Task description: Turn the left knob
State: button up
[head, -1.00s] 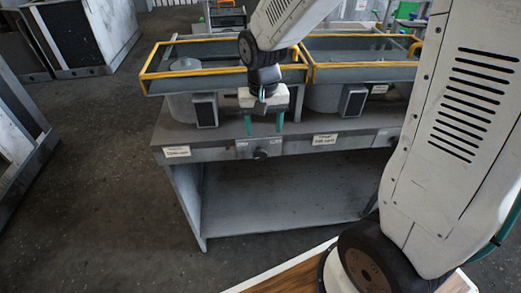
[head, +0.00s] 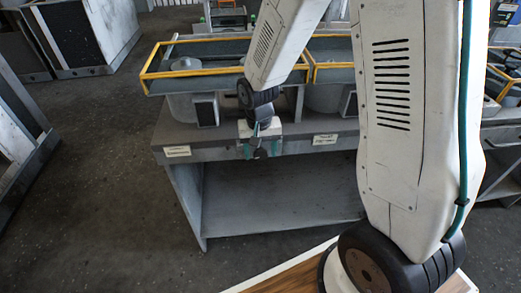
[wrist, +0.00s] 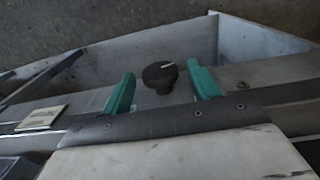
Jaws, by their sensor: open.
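The left knob (wrist: 160,76) is round and black with a pale pointer mark on its top. It sits on the bench's front panel. In the head view the knob (head: 260,153) is a small dark shape partly hidden by my gripper. My gripper (wrist: 161,70) is open, with one green finger on each side of the knob. In the wrist view a gap shows between each finger and the knob. In the head view my gripper (head: 261,149) is right at the panel, in front of the bench edge.
The grey bench (head: 215,149) carries yellow-railed trays (head: 190,72) and round housings. A white label (head: 177,151) is left of the knob and another label (head: 325,139) is right of it. My arm hides the bench's right part. The lower shelf (head: 270,200) is empty.

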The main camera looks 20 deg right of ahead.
jog(key=c, duration=1)
jog(key=shift+o, duration=0.2)
jog(key=shift+a+g+h, duration=0.2)
jog(key=shift+g+h, duration=0.2)
jog(key=shift+h, duration=0.6)
jog(key=o, duration=1)
jog(key=shift+c, duration=0.2)
jog(key=v, duration=0.7)
jog(key=shift+r, duration=0.4)
